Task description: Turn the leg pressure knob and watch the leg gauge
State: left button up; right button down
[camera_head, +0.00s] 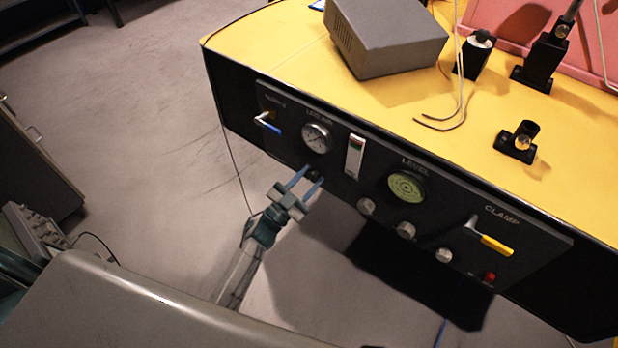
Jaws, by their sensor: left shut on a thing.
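My right gripper is not in view.
The panel (345,194) also has a blue-handled lever (268,123), a rocker switch (354,156), a green level (406,187), several grey knobs, a yellow-handled clamp lever (488,240) and a red button (488,277). A grey box (390,40) stands on the yellow top. Open floor lies left.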

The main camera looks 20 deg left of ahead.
pick_arm(q)
jog(key=shift+a+m+g+h+p, duration=0.15)
jog(key=shift+m+g+h, duration=0.25)
jog(key=shift+m, duration=0.4)
jog(key=shift+d+m+g+h+p, duration=0.15)
jog(key=shift+m+g+h, duration=0.2)
jog(key=shift+m, duration=0.45)
jog(key=shift+a+m, duration=0.1)
jog(key=shift+m, duration=0.4)
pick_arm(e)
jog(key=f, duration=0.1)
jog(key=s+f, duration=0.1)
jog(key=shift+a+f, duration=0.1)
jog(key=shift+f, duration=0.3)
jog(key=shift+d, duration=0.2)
pick_arm(q)
jog(key=o, duration=1)
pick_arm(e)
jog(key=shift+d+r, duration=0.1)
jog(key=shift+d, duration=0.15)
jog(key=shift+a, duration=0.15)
